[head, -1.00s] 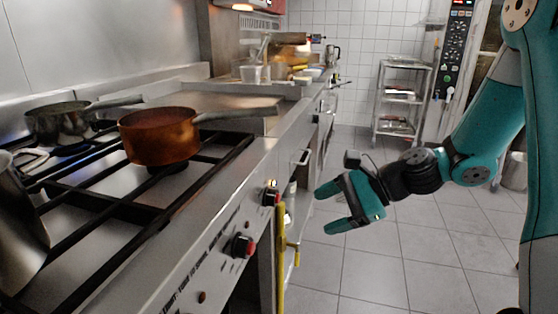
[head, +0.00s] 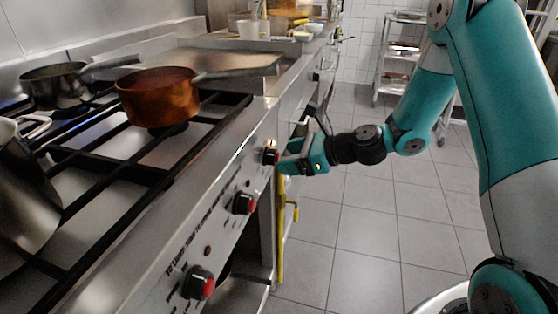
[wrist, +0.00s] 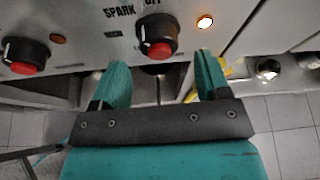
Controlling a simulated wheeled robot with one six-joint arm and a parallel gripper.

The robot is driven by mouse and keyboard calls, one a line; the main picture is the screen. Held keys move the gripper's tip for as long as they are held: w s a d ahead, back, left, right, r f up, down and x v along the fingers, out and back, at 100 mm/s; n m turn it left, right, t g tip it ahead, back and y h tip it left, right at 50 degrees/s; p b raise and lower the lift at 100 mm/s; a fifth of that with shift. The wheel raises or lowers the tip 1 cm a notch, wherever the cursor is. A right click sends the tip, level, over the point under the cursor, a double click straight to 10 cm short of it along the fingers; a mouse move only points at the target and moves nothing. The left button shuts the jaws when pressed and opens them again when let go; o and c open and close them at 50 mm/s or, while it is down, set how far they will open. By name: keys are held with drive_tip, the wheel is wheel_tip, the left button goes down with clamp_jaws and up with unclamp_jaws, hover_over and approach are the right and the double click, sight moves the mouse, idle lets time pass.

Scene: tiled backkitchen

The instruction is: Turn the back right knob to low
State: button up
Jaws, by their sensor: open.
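The farthest black knob with a red face (head: 271,152) is on the stove's front panel. In the wrist view the same knob (wrist: 157,36) lies just beyond my fingertips, between their lines, under a "SPARK" label and a partly cut-off label. My gripper (head: 285,157) is open, level with that knob and close in front of it; contact cannot be told. In the wrist view its two teal fingers (wrist: 160,64) are spread with nothing between them. Other knobs are the middle one (head: 244,203) and the nearest one (head: 199,283). The exact pointer settings are not readable.
A copper pan (head: 158,97) and a steel pan (head: 58,85) stand on the grates, with a bluish glow near the steel pan. A yellow pipe (head: 281,235) runs below the panel. A lit indicator (wrist: 205,21) is right of the knob.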

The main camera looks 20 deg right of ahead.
sight(279, 158)
drive_tip(key=shift+x, duration=1.65)
drive_tip(key=c, duration=0.9)
drive_tip(key=n+t+b, duration=0.2)
drive_tip(key=n+b, duration=0.4)
drive_tip(key=b, duration=0.3)
drive_tip(key=n+t+b, duration=0.3)
drive_tip(key=n+b, duration=0.3)
drive_tip(key=b, duration=0.4)
drive_tip(key=n+t+b, duration=0.3)
drive_tip(key=n+b, duration=0.2)
drive_tip(key=b, duration=0.5)
drive_tip(key=shift+f+n, duration=0.2)
drive_tip(key=shift+n, duration=0.2)
drive_tip(key=shift+r+y+b, duration=0.2)
drive_tip(key=shift+y+b, duration=0.1)
drive_tip(key=shift+b, duration=0.05)
